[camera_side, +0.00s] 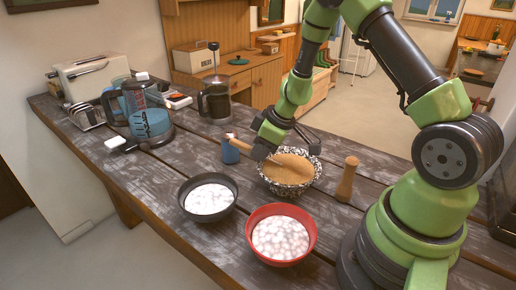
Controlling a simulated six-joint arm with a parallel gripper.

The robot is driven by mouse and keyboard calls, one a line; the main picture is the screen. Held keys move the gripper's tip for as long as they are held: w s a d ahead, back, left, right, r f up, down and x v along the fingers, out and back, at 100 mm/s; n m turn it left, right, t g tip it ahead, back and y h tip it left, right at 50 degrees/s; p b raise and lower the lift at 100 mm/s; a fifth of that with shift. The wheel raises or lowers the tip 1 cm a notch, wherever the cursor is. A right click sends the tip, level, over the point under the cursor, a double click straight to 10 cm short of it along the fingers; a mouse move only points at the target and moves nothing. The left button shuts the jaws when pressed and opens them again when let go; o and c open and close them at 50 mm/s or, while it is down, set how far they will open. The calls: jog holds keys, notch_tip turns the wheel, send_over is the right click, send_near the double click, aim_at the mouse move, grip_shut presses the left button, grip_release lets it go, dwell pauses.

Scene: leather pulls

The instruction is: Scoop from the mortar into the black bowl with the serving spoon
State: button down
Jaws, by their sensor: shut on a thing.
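The mortar (289,189) is a black-and-white speckled bowl filled with a brown grainy material. The black bowl (183,205) stands to its left and toward the front, with white round contents. My gripper (265,152) is over the mortar's left rim, shut on the serving spoon (240,145). The spoon's wooden handle sticks out to the upper left of my gripper. The spoon slants down to the right towards the brown material. Its head is too small and partly hidden to make out clearly.
A red bowl (251,238) with white contents stands in front of the mortar. A wooden pestle (346,180) stands upright to the right. A blue cup (230,153) is just left of my gripper. A blue-tinted jug (149,124), coffee press (216,102) and toaster (95,78) stand farther back left.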

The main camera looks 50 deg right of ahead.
jog(key=shift+s, duration=0.2)
jog(key=shift+w+a, duration=0.2)
jog(key=shift+w, duration=0.45)
jog(key=shift+s+d, duration=0.2)
jog(key=shift+s, duration=0.25)
jog(key=shift+r, duration=2.4)
